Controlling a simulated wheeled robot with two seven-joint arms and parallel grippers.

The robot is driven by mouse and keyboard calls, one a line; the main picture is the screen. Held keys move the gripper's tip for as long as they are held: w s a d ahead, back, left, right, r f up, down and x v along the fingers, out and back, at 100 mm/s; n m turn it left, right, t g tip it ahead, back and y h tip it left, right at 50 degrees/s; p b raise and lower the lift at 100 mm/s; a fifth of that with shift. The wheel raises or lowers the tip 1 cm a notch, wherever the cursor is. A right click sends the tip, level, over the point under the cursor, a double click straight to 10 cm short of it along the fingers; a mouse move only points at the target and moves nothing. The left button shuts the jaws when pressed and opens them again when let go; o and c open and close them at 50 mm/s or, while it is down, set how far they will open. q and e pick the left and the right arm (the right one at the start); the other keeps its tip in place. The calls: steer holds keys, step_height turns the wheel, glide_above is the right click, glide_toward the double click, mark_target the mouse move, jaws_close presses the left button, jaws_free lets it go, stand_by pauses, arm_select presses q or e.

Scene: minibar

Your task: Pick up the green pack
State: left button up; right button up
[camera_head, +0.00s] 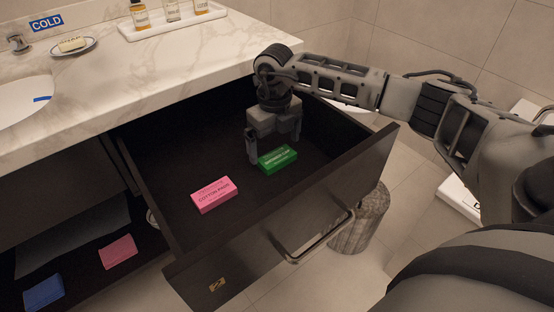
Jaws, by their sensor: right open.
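The green pack (278,160) lies flat in the open dark drawer (170,130), toward its middle. My right gripper (272,158) points down into the drawer over the green pack, with its fingers apart. One finger is at the left end of the pack and the other is behind its right part. I cannot tell whether either finger touches it. A pink pack (214,194) lies in the drawer, to the left of the green one and nearer the drawer front. My left gripper is not in view.
The marble counter (150,85) overhangs the drawer's back and holds a soap dish (73,47) and a tray of bottles (170,27). The drawer front has a metal handle (322,238). A bin (360,222) stands beyond it. Pink and blue packs lie on a lower shelf at left.

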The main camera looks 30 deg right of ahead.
mark_target(277, 159)
step_height(277, 159, down, 3)
steer(key=shift+r, duration=0.15)
steer(key=c, duration=0.9)
